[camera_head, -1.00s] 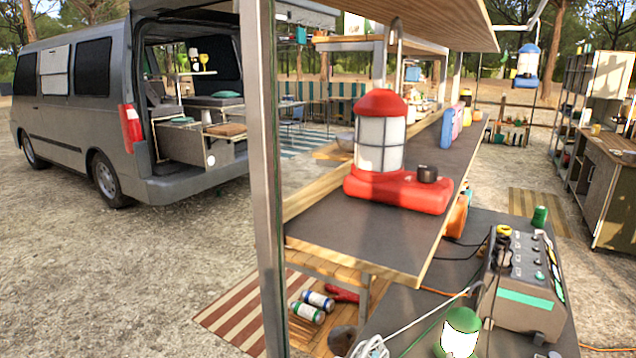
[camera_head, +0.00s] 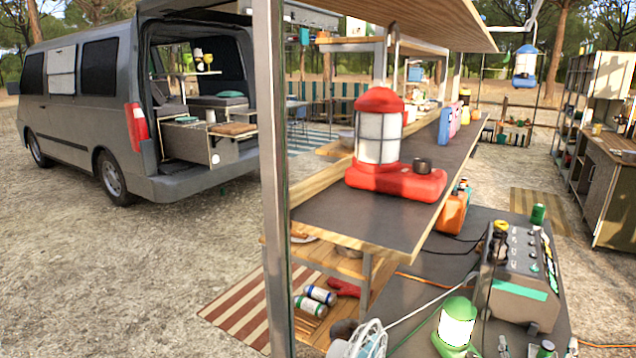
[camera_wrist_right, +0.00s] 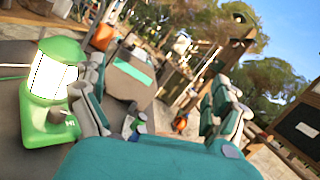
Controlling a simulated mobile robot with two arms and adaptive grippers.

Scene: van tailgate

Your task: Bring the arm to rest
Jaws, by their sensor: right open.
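My right gripper (camera_head: 538,348) only just shows at the bottom edge of the head view, to the right of the green lantern (camera_head: 456,325). In the right wrist view, my right gripper (camera_wrist_right: 158,92) has its teal and grey fingers spread apart, with nothing held between them. The green lantern (camera_wrist_right: 52,85) stands left of the fingers in that view, apart from them. The rest of the right arm is hidden below the head view. My left gripper is in neither view.
A grey power box (camera_head: 520,275) stands on the dark lower table (camera_head: 415,285). A white fan (camera_head: 368,342) is at the bottom edge. Open gravel lies left, towards the van (camera_head: 75,110).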

